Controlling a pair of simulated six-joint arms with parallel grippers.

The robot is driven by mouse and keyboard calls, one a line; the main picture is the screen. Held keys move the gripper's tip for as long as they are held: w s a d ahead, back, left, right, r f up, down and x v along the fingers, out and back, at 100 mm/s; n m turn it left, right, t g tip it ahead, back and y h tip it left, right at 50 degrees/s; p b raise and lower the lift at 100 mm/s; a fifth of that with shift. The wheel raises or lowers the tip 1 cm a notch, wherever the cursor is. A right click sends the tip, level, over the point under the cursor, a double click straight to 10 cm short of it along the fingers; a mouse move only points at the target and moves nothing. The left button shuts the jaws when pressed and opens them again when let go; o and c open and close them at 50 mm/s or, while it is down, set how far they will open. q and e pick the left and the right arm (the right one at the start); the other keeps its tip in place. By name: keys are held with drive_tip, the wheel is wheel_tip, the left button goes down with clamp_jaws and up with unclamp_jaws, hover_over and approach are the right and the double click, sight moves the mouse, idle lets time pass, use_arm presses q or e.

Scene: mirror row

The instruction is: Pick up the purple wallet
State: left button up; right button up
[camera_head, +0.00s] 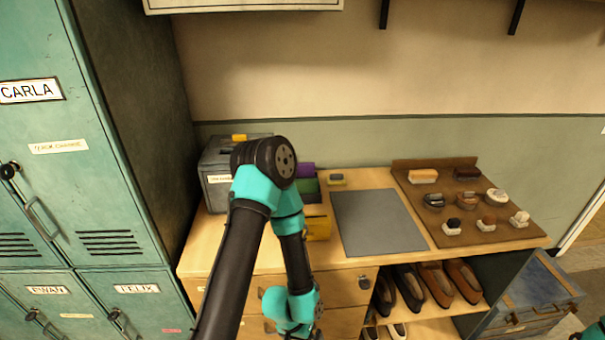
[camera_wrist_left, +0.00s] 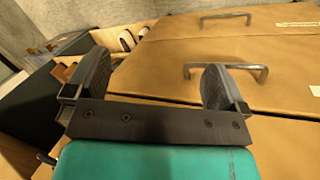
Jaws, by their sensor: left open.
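The purple wallet (camera_head: 306,170) stands at the back of the wooden counter, behind a green item (camera_head: 307,187) and a yellow item (camera_head: 318,223). My left arm covers the area just left of it, so its left part may be hidden. My left gripper (camera_wrist_left: 156,78) shows in the left wrist view with its two fingers wide apart and nothing between them. It faces the wooden drawer fronts, low and away from the wallet. The wallet is not visible in that view. My right gripper is not in view.
A grey metal box (camera_head: 218,185) stands left of the wallet. A grey mat (camera_head: 378,222) lies bare to the right. A brown board (camera_head: 470,205) holds brushes. Shoes (camera_head: 435,283) sit on a shelf below. Teal lockers (camera_head: 60,190) stand at left.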

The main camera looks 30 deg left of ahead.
use_arm(q)
drive_tip(key=shift+c, duration=0.3)
drive_tip(key=c, duration=0.9)
